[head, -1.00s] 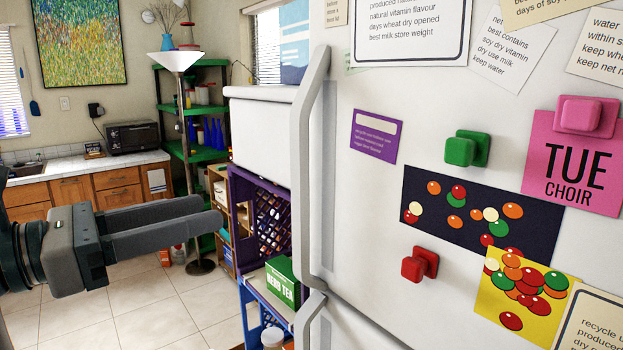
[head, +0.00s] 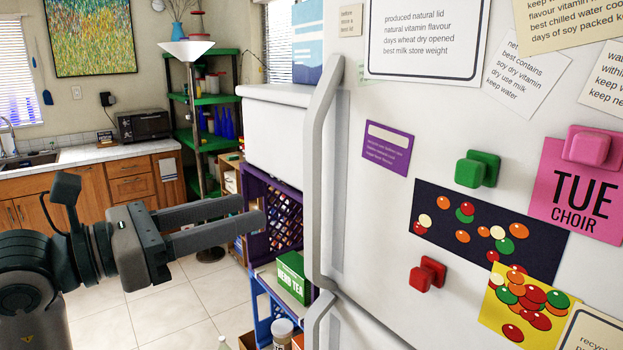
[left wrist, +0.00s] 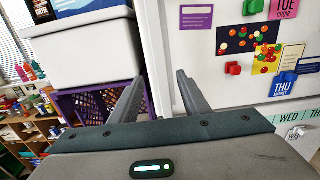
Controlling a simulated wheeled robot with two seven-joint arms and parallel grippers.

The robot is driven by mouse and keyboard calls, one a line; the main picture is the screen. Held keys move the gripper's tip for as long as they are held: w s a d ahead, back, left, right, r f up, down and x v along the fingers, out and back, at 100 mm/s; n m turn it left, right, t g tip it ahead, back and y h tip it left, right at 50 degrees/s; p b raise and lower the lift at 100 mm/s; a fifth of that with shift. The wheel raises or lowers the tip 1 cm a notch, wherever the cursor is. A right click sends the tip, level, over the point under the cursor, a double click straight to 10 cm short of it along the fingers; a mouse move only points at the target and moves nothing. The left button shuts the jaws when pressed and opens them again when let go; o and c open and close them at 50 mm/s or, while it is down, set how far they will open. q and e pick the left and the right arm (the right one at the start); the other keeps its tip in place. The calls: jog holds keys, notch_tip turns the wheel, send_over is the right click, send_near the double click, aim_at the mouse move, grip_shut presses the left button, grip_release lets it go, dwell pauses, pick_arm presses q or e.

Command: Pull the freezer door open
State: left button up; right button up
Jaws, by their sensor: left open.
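The freezer door (head: 455,130) is white, covered with magnets and papers, and fills the right of the head view. It looks shut. Its long grey-white vertical handle (head: 314,170) runs along the door's left edge. My left gripper (head: 255,213) is to the left of the handle, pointing at it, with a gap between fingertips and handle. In the left wrist view the left gripper (left wrist: 157,85) has its two fingers spread with nothing between them, and the freezer door (left wrist: 215,65) is ahead and to the right. My right gripper is not in view.
A second handle (head: 316,322) sits below on the lower door. Left of the freezer are a white bin (head: 272,140), a purple crate (head: 262,225) and a green tea box (head: 293,277). A counter (head: 85,155) stands behind. Tiled floor (head: 190,300) is open at lower left.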

aim_at(308, 194)
pick_arm(q)
jog(key=p+x, duration=0.4)
jog(key=x, duration=0.8)
jog(key=shift+w+d, duration=0.15)
jog(key=shift+d, duration=0.1)
jog(key=shift+w+d, duration=0.2)
jog(key=shift+d, duration=0.15)
grip_shut()
